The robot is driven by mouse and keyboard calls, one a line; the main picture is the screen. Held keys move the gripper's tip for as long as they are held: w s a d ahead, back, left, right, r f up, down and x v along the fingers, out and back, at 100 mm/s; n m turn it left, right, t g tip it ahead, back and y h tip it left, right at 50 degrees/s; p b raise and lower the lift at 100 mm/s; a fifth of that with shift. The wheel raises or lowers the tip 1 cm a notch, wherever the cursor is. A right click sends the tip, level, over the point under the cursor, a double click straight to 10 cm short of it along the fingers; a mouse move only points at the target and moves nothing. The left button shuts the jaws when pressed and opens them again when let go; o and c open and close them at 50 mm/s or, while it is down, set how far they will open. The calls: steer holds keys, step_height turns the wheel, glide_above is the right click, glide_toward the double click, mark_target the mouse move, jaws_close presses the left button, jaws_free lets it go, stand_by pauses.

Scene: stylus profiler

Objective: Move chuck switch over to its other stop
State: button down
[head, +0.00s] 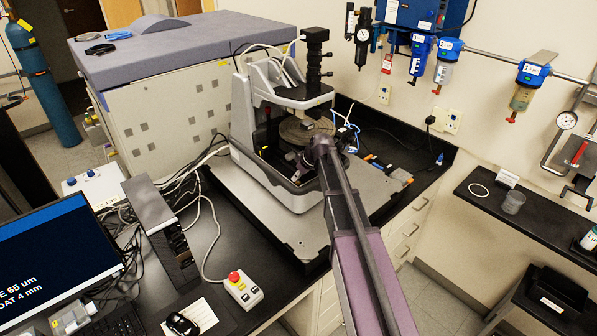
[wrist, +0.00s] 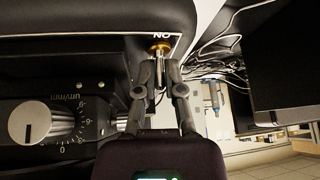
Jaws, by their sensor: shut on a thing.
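The chuck switch (wrist: 159,47) shows in the wrist view as a small toggle with a brass-coloured collar, on a dark panel edge just below an upside-down "ON" label. My gripper (wrist: 159,72) has its two fingers closed around the switch's slim metal lever, which points down toward the palm in the picture. The fingers hide part of the lever, and I cannot tell which stop it rests at. In the head view my arm reaches to the stylus profiler (head: 258,171), and the switch and fingertips are hidden or too small to make out.
A dial knob (wrist: 42,124) with a "um/mm" scale sits close left of my gripper in the wrist view. White cables (wrist: 222,52) hang to the right. In the head view, a control box with a red button (head: 243,289) and a monitor (head: 52,262) stand at lower left.

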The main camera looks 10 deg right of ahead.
steer(key=shift+w+a+g+h+p, duration=0.15)
steer(key=shift+g+h+p, duration=0.25)
steer(key=shift+g, duration=0.3)
steer(key=shift+f, duration=0.1)
steer(key=c, duration=1)
jaws_free()
steer(key=shift+s+f+t+y+b, duration=0.15)
steer(key=shift+s+t+y+b, duration=0.15)
steer(key=shift+t+b, duration=0.35)
steer(key=shift+s+d+t+y+b, duration=0.25)
steer(key=shift+t+y+b, duration=0.35)
steer(key=shift+t+b, duration=0.3)
steer(key=t+y+b, duration=0.1)
steer(key=b, duration=0.1)
steer(key=t+y+b, duration=0.1)
steer(key=t+b, duration=0.1)
steer(key=b, duration=0.1)
steer(key=t+y+b, duration=0.1)
steer(key=t+b, duration=0.1)
steer(key=shift+s+d+n+b, duration=0.35)
steer(key=shift+s+n, duration=0.05)
